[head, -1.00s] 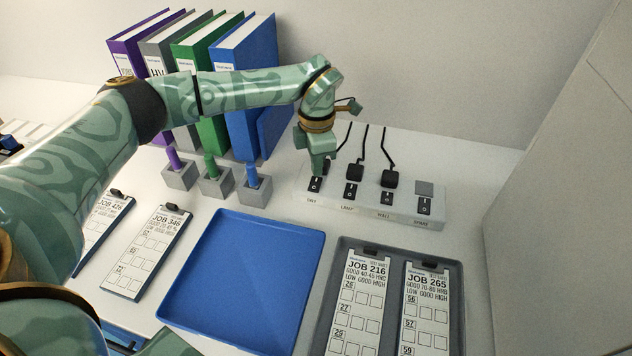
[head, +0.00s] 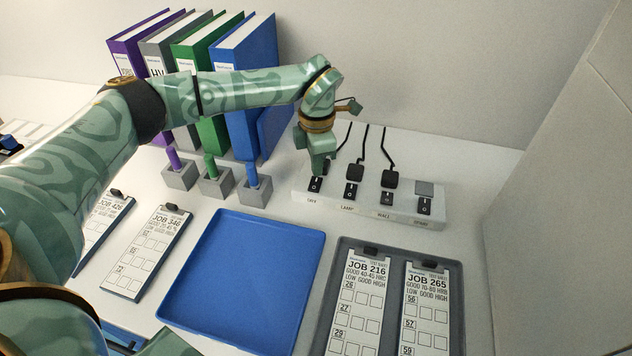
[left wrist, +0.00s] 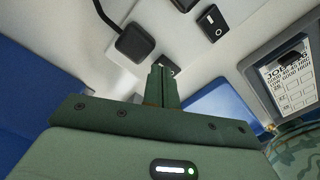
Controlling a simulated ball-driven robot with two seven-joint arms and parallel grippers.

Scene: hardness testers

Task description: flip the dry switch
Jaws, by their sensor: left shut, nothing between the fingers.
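The dry switch (head: 315,185) is a black rocker at the left end of a pale switch strip (head: 434,221), above a small, barely legible label. My left gripper (head: 317,172) is shut and empty, pointing down with its tips at the far edge of this rocker. They partly hide the rocker and the plug behind it. In the left wrist view, the shut fingers (left wrist: 162,82) reach a mostly covered black rocker (left wrist: 171,66). I cannot tell whether the tips touch it or which way it is tipped. My right gripper is not in view.
The lamp switch (head: 350,190), wall switch (head: 387,198) and spare switch (head: 424,206) sit to the right. Black plugs (head: 391,179) with cables stand behind. A blue tray (head: 245,268) lies in front, a grey card tray (head: 455,300) at right. Binders (head: 240,90) stand behind my arm.

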